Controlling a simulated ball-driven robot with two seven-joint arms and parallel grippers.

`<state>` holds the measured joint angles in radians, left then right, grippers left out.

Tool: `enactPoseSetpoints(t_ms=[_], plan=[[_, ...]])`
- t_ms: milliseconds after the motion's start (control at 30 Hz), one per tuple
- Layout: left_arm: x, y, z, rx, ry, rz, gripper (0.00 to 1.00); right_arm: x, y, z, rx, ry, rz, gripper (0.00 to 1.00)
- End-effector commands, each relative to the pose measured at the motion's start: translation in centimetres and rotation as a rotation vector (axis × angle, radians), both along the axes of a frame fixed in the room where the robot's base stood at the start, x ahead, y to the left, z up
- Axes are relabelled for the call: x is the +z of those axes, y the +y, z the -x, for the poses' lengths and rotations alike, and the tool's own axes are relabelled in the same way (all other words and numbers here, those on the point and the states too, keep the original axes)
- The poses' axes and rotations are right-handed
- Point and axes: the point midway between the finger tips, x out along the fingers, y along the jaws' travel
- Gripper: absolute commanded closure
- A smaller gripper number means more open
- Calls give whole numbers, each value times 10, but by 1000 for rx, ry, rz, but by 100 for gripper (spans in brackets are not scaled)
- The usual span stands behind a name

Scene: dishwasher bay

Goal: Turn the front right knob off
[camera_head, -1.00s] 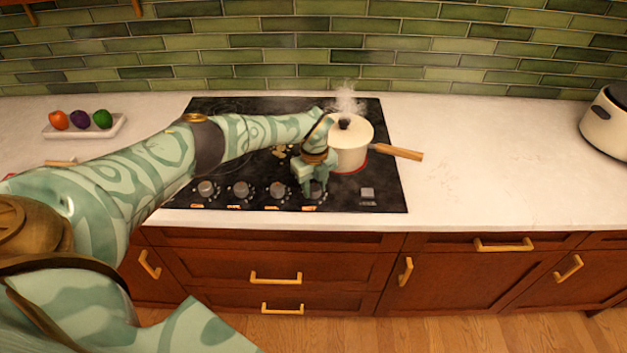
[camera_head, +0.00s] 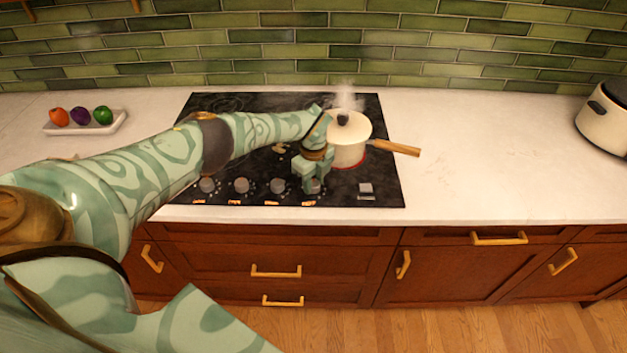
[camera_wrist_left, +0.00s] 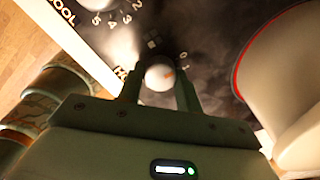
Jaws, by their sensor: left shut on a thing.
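The front right knob (camera_wrist_left: 160,76) is a pale round knob at the right end of the row on the cooktop's front edge. In the left wrist view it sits between the two fingers of my left gripper (camera_wrist_left: 158,88), with the marks 0 and 1 beside it. My left gripper (camera_head: 312,187) is shut on this knob in the head view and hides most of it. The black cooktop (camera_head: 225,115) bears a cream pot (camera_head: 347,153) behind and to the right of the gripper. A red ring glows at the pot's base. My right gripper is not in view.
Several other knobs, such as the one to the left (camera_head: 278,186), line the front edge. The pot's wooden handle (camera_head: 395,147) points right and steam rises. A tray (camera_head: 85,128) with colored balls is left; a cream cooker (camera_head: 606,115) is far right.

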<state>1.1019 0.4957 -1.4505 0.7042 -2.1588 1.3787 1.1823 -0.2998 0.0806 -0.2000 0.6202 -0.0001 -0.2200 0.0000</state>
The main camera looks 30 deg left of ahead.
Motion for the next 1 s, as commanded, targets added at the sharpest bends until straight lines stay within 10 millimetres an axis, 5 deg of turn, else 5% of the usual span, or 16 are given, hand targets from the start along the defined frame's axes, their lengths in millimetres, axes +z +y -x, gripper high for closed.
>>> enactPoseSetpoints(t_ms=[33, 100, 467, 1000], plan=[[2, 1, -2, 2, -4, 0, 60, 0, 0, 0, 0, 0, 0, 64], [2, 1, -1, 1, -4, 0, 44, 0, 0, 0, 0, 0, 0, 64], [8, 0, -1, -1, -2, -1, 44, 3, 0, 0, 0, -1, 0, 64], [135, 1, -1, 1, -4, 0, 44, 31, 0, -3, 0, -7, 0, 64]])
